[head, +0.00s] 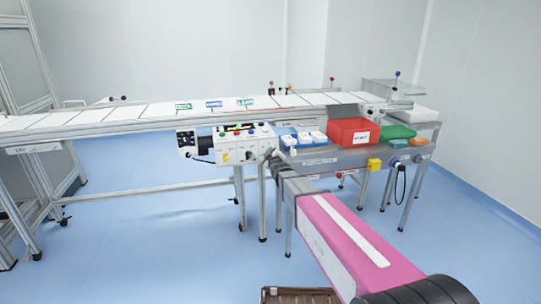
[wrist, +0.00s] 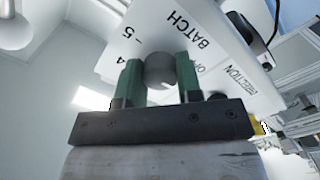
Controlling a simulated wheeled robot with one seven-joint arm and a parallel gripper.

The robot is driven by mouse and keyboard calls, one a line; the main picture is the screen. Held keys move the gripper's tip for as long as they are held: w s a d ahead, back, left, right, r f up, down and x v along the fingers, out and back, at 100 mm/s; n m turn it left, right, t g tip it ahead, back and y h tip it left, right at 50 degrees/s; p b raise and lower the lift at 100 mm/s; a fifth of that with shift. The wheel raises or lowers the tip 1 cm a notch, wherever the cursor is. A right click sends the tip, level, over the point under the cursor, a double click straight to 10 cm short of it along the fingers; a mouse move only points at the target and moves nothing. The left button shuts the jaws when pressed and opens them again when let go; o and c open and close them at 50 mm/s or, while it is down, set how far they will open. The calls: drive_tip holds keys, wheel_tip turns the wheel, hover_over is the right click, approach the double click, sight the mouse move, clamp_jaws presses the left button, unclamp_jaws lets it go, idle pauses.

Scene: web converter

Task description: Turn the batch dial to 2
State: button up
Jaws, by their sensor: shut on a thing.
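The batch dial (wrist: 160,72) is a round grey knob on a white panel face (wrist: 190,25), beside the printed word BATCH. My gripper (wrist: 158,62) has its two green fingers on either side of the knob, shut on it. The numbers 5 and 4 show left of the knob; the other marks and the pointer are hidden or not readable, so I cannot tell the setting. In the head view, the control box (head: 242,146) stands under the conveyor, with my arm reaching up to its right side. The dial and fingertips are too small to make out there.
The conveyor (head: 60,121) runs above the box. Right of the box, a side table (head: 345,157) carries blue trays (head: 287,133), a red bin (head: 352,132) and a green item (head: 398,131). A second label sits beside the dial in the wrist view.

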drive_tip(key=m, duration=0.5)
drive_tip(key=shift+m, duration=1.9)
drive_tip(key=o, duration=0.9)
drive_tip(key=shift+o, duration=0.2)
drive_tip(key=shift+s, duration=0.1)
drive_tip(key=v, duration=1)
drive_tip(key=shift+s, duration=0.35)
drive_tip(key=shift+d, duration=0.1)
